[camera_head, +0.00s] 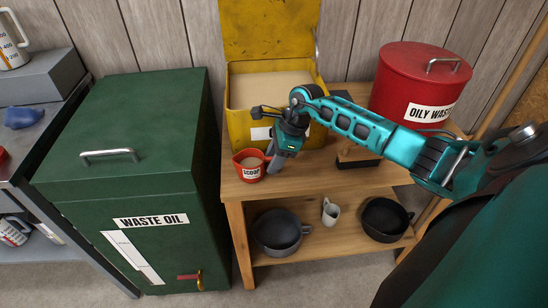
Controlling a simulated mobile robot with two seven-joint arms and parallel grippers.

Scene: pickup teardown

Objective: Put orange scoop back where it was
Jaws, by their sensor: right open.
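The orange scoop (247,167), a small cup with a "SCOOP" label, stands upright near the front left edge of the wooden shelf's top (302,178). Light grainy stuff shows inside it. My right gripper (272,160) points down just right of the scoop, beside its handle side. It is open; whether a finger touches the scoop I cannot tell. Behind them stands a yellow bin (236,125) with its lid up and pale grainy material (268,88) inside. My arm hides part of the bin's front. My left gripper is not in view.
A green "WASTE OIL" cabinet (130,140) stands close on the left. A red "OILY WASTE" can (415,85) stands at the back right. A dark-based wooden item (358,158) lies under my arm. Pans (280,230) and a white jug (330,212) sit on the lower shelf.

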